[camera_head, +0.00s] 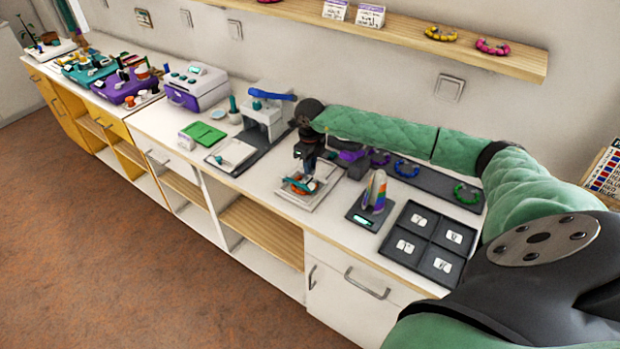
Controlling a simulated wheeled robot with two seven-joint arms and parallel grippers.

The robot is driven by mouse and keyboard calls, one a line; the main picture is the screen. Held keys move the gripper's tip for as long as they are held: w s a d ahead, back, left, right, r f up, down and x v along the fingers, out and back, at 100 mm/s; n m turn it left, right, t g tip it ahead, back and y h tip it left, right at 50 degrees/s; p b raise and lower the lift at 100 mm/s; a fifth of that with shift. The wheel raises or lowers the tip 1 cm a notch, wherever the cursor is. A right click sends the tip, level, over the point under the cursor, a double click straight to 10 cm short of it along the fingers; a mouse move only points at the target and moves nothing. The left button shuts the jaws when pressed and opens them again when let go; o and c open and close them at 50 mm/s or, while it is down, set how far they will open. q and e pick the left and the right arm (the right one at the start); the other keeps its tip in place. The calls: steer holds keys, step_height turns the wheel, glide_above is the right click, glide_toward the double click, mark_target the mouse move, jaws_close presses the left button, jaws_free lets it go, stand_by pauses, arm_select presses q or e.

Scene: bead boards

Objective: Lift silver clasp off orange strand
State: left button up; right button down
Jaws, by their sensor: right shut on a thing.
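My right gripper (304,172) points down over a pale bead board (322,194) on the white counter. An orange strand (301,184) lies on that board with some blue beside it, right under the fingertips. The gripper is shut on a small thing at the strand. From its place I take this to be the silver clasp, but the fingers hide it and it is too small to make out. I cannot tell whether it is clear of the strand. My left gripper is not in view.
A dark scale (364,219) with a rainbow-striped object (375,190) stands right of the board. Beyond it is a dark four-compartment tray (401,228) with white cards. Behind, a dark tray (435,181) holds bead rings. A white press with a blue lever (268,95) stands left.

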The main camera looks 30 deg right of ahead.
steer(key=shift+r+p, duration=0.3)
steer(key=shift+r, duration=0.85)
